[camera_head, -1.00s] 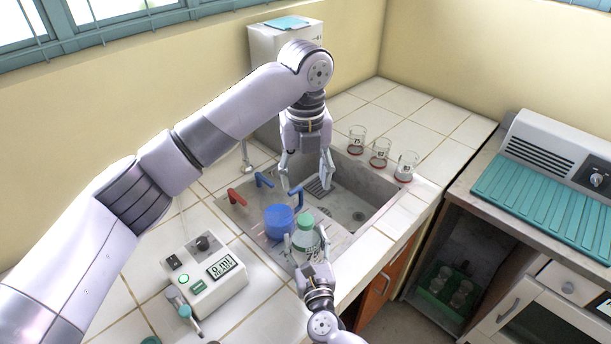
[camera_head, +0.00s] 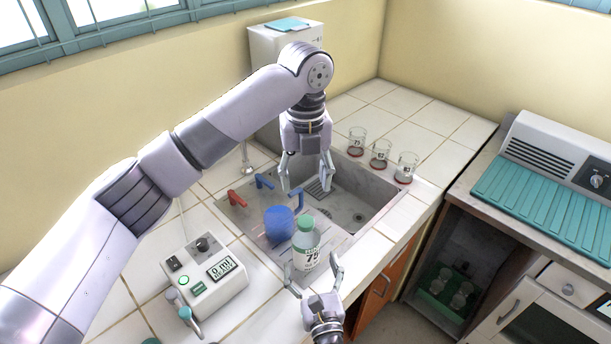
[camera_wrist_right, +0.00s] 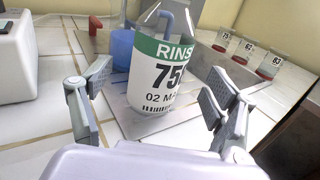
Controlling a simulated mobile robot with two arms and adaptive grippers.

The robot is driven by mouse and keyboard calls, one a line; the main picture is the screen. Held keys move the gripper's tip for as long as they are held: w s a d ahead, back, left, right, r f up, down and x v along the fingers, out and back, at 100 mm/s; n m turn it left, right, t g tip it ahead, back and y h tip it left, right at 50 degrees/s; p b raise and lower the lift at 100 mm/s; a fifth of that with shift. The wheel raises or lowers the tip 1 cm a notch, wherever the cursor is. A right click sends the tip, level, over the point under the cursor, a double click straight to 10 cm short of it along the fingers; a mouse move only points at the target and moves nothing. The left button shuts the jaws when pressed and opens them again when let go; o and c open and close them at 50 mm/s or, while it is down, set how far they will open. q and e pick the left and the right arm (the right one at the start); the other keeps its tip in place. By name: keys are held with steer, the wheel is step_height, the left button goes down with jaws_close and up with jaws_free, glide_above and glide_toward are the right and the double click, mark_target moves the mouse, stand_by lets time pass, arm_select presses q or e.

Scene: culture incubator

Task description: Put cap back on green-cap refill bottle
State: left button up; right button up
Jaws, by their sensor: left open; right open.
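The refill bottle (camera_head: 306,246) stands upright on the ledge in front of the sink, with its green cap (camera_head: 307,222) on top. In the right wrist view the bottle (camera_wrist_right: 157,85) shows a green band and the number 75; its top is out of frame there. My right gripper (camera_head: 313,274) is open and empty, just in front of the bottle, with its fingers apart from it. My left gripper (camera_head: 307,187) is open and empty above the sink, behind the bottle.
A blue container (camera_head: 279,223) stands directly behind and left of the bottle. The sink (camera_head: 366,196) has red and blue taps. Several labelled beakers (camera_head: 380,155) stand beyond it. A white meter box (camera_head: 208,283) sits at left.

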steer(key=s, duration=0.2)
steer(key=s+d, duration=0.1)
steer(key=s, duration=0.2)
stand_by(0.4)
